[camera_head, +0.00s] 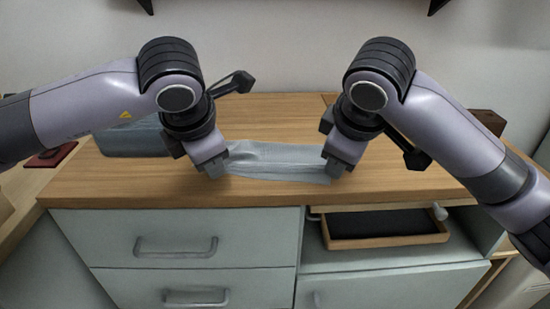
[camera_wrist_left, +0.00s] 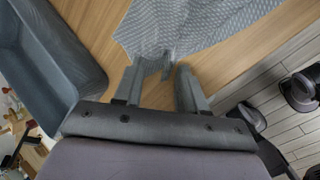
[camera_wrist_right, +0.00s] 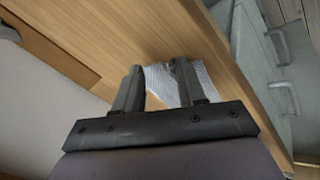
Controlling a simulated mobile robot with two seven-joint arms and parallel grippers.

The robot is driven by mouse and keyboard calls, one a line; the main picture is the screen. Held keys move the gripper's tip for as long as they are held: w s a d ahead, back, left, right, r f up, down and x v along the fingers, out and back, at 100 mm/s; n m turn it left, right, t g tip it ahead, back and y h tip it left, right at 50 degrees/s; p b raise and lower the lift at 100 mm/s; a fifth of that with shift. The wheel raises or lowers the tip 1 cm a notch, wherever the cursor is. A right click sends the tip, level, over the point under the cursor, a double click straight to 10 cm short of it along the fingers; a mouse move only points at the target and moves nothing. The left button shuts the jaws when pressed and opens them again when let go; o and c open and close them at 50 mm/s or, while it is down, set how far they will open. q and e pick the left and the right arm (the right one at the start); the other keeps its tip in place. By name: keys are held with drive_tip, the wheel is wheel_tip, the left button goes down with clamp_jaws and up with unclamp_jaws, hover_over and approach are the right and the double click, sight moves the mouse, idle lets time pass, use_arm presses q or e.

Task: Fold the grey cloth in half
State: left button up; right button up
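The grey cloth (camera_head: 276,163) lies on the wooden counter near its front edge, between my two grippers. In the left wrist view the patterned cloth (camera_wrist_left: 190,28) narrows to a corner that reaches between the fingertips. My left gripper (camera_head: 214,168) is low at the cloth's left side, with a gap between its fingers. My right gripper (camera_head: 335,170) is low at the cloth's right side, its fingers also apart. In the right wrist view a small part of the cloth (camera_wrist_right: 160,84) shows between and behind the fingers; the rest is hidden. I cannot tell whether the fingertips touch the cloth.
A blue-grey bin (camera_wrist_left: 45,70) stands left of the cloth. A dark red item (camera_head: 50,156) lies further left. Below the counter's front edge, an open wooden tray (camera_head: 386,241) sits in the cabinet above a closed drawer. Bare counter (camera_head: 420,185) is to the right.

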use_arm(q)
drive_tip(key=shift+s+d+f, duration=0.25)
drive_tip(key=shift+s+d, duration=0.05)
use_arm(e)
drive_tip(key=shift+s+a+f, duration=0.25)
drive_tip(key=shift+a, duration=0.05)
